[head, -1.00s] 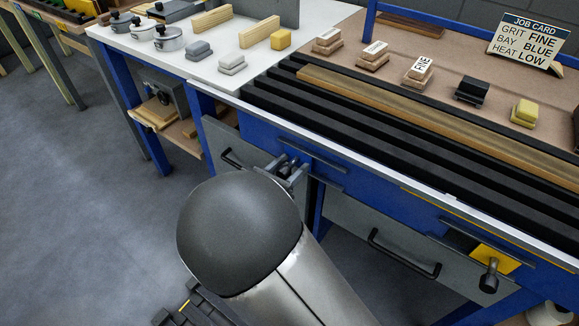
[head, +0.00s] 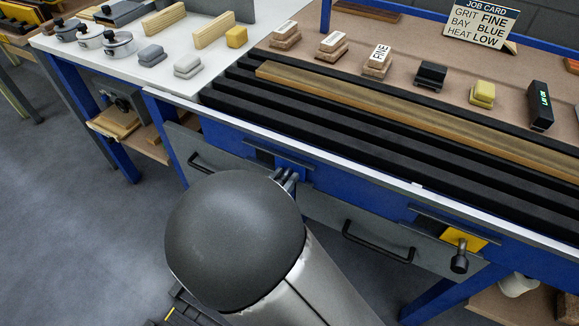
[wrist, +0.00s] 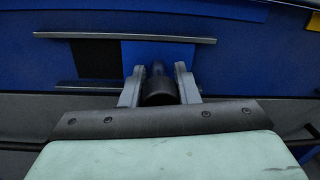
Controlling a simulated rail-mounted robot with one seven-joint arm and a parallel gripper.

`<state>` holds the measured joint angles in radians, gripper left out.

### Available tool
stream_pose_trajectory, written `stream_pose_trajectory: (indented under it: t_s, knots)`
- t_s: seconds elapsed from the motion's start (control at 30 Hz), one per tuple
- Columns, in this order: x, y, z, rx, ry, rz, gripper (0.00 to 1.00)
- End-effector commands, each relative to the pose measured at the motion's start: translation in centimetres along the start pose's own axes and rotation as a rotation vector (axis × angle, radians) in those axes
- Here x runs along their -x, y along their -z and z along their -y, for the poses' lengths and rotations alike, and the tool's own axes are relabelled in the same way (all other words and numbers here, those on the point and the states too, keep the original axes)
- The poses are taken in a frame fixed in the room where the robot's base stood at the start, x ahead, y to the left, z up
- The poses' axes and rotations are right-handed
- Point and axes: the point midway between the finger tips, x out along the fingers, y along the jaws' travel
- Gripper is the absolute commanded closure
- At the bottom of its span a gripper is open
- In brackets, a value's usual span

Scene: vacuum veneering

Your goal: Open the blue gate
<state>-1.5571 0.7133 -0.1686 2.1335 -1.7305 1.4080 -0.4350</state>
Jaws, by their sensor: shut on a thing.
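The blue gate (head: 292,165) is a flat blue plate between two grey rails on the bench front. In the wrist view the blue gate (wrist: 150,54) fills the right part of the rail span, with a dark opening to its left. My gripper (wrist: 159,86) is shut on the gate's dark round knob (wrist: 158,92), one finger on each side. In the head view my gripper (head: 287,178) is at the gate, and my arm hides most of the knob.
A yellow gate (head: 466,240) with a black knob (head: 459,262) is further right. Grey drawers with black handles (head: 375,242) lie below. The job card (head: 481,25) reads grit fine, bay blue, heat low. Sanding blocks and a long wooden strip (head: 400,110) lie on the bench.

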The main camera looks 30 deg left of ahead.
Motion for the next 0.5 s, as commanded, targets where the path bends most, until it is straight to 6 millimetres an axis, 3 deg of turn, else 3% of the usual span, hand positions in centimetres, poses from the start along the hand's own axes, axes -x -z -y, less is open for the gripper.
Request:
stream_pose_trajectory:
  t_s: [0.2,0.23,0.3,0.5]
  knots:
    - [-0.09,0.04,0.04,-0.001,0.003,-0.001,1.0]
    - [-0.09,0.04,0.04,-0.001,0.003,-0.001,0.69]
    - [-0.09,0.04,0.03,-0.001,0.003,-0.001,0.5]
    - [-0.11,0.03,0.03,-0.001,0.003,0.0,0.5]
